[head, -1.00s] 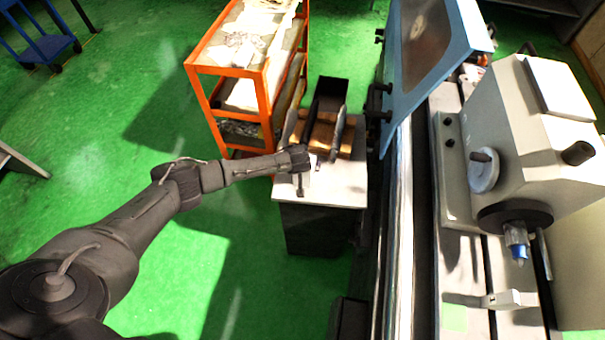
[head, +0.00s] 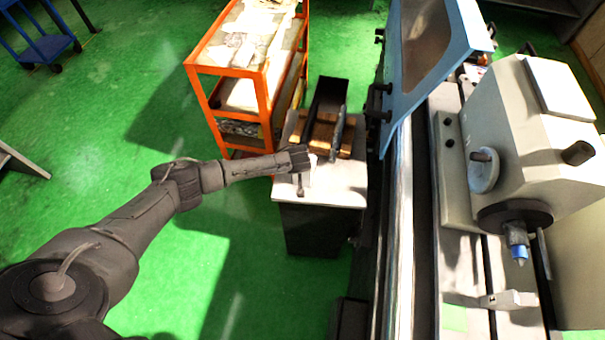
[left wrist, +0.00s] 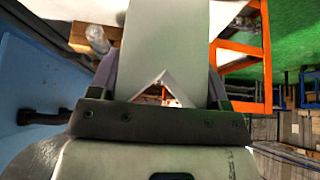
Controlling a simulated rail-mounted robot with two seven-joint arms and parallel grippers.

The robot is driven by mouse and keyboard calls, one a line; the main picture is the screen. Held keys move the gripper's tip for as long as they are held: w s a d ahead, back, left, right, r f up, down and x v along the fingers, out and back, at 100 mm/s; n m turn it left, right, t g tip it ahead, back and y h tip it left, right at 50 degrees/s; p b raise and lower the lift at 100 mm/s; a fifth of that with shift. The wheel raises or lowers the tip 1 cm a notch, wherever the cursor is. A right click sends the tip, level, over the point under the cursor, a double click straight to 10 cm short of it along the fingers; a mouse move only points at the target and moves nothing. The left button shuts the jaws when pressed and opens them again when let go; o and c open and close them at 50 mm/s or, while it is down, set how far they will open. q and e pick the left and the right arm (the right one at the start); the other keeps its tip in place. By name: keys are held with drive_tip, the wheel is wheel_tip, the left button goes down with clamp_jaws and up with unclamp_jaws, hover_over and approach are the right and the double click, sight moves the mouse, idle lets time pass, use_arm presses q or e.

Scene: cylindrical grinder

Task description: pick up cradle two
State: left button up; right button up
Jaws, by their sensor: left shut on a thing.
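My left gripper (head: 302,160) is at the front of a small white-topped stand (head: 335,192). In the left wrist view my left gripper (left wrist: 160,88) is shut on a pale grey block with a V-shaped notch (left wrist: 166,40), which looks like a cradle. The block fills the middle of that view between the two fingers, with its notch towards the palm. In the head view the wrist hides most of the held block, so its gap to the stand top cannot be told. My right gripper is not in view.
The stand also bears a wooden block (head: 324,138), a black tray (head: 330,92) and a dark tapered shaft (head: 337,132). An orange trolley (head: 262,85) stands behind left. The grinder's blue door (head: 428,60) and headstock (head: 535,140) are to the right.

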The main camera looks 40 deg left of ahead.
use_arm(q)
clamp_jaws()
drive_tip(key=shift+r, duration=0.15)
